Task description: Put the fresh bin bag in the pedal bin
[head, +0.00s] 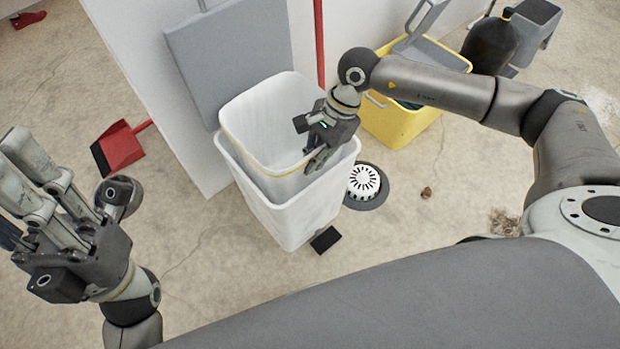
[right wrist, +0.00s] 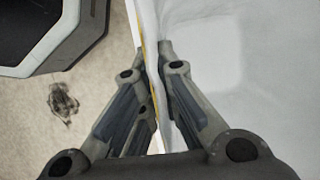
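The white pedal bin (head: 296,224) stands on the floor in the middle of the head view, with its grey lid (head: 232,55) raised behind it and a black pedal (head: 325,239) at its foot. The white bin bag (head: 262,128), with a yellow band near its mouth, sits partly inside the bin, spread open, its top above the bin's rim. My right gripper (head: 312,158) is at the bag's right edge. In the right wrist view its fingers (right wrist: 160,75) are shut on the bag's banded edge (right wrist: 143,45). My left gripper (head: 85,190) is open and empty, well left of the bin.
A white wall panel (head: 135,50) stands behind and left of the bin. A red dustpan (head: 122,148) lies left of it. A yellow bucket (head: 403,125) and a black container (head: 490,45) stand behind right. A round floor drain (head: 365,183) is close to the bin's right.

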